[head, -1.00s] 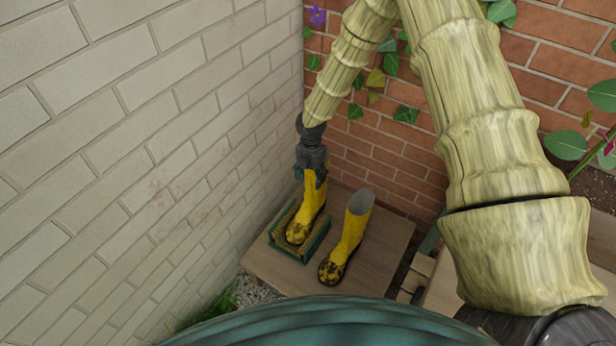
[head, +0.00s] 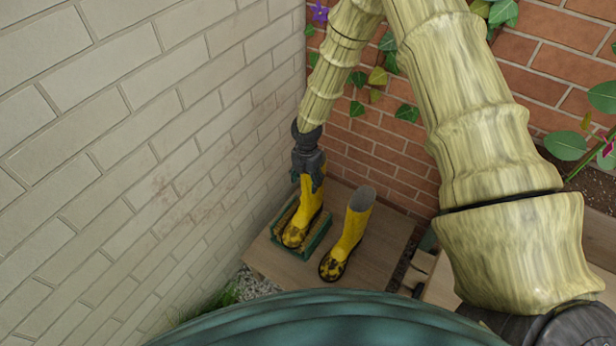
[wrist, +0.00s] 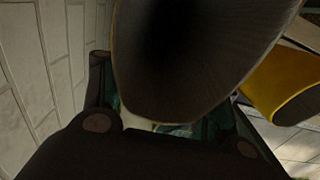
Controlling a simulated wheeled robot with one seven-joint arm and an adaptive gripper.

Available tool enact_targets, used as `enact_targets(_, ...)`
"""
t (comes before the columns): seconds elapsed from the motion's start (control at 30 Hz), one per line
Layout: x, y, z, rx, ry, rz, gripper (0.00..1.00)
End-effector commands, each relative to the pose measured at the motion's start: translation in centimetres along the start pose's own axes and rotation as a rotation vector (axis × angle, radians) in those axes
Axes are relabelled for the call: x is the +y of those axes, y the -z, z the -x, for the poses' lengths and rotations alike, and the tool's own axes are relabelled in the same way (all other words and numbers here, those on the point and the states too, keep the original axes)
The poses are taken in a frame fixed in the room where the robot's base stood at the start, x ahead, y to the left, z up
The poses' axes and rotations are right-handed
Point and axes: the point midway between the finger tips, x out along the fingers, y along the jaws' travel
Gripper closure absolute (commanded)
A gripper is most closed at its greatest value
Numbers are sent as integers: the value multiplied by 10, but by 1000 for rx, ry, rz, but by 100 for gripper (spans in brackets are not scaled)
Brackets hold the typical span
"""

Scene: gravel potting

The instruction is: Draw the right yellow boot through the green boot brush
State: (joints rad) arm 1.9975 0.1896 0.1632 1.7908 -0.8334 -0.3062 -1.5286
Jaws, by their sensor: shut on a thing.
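My gripper (head: 308,178) is shut on the top of the shaft of a yellow boot (head: 310,205). The boot is upright with dark mud on its foot. Its foot is in the green boot brush (head: 319,237), toe towards the camera. The boot hides much of the bristles, so exact contact cannot be told. A second yellow boot (head: 349,238), also muddy at the foot, stands free to the right of the brush. In the wrist view the held boot's dark opening (wrist: 200,50) fills the middle, and the second boot (wrist: 275,80) shows at right.
The brush and free boot stand on a wooden board (head: 385,245). A pale brick wall (head: 150,160) rises close on the left, and a red brick wall (head: 395,150) with ivy stands behind. Gravel (head: 258,282) and grass lie at the front left. Plants grow at the right.

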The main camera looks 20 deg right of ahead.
Motion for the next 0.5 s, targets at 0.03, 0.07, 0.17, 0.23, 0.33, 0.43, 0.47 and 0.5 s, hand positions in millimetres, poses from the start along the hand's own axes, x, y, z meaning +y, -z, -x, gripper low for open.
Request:
enact_targets(0.03, 0, 2, 0, 1, 0, 1, 100)
enact_targets(0.07, 0, 3, 0, 1, 0, 2, 100)
enact_targets(0.17, 0, 8, 1, 1, 1, 3, 100)
enact_targets(0.23, 0, 12, 1, 1, 2, 3, 100)
enact_targets(0.33, 0, 17, 2, 1, 2, 2, 100)
enact_targets(0.43, 0, 22, 2, 1, 0, 3, 100)
enact_targets(0.47, 1, 23, 2, 0, 0, 3, 100)
enact_targets(0.5, 1, 26, 2, 0, 1, 3, 100)
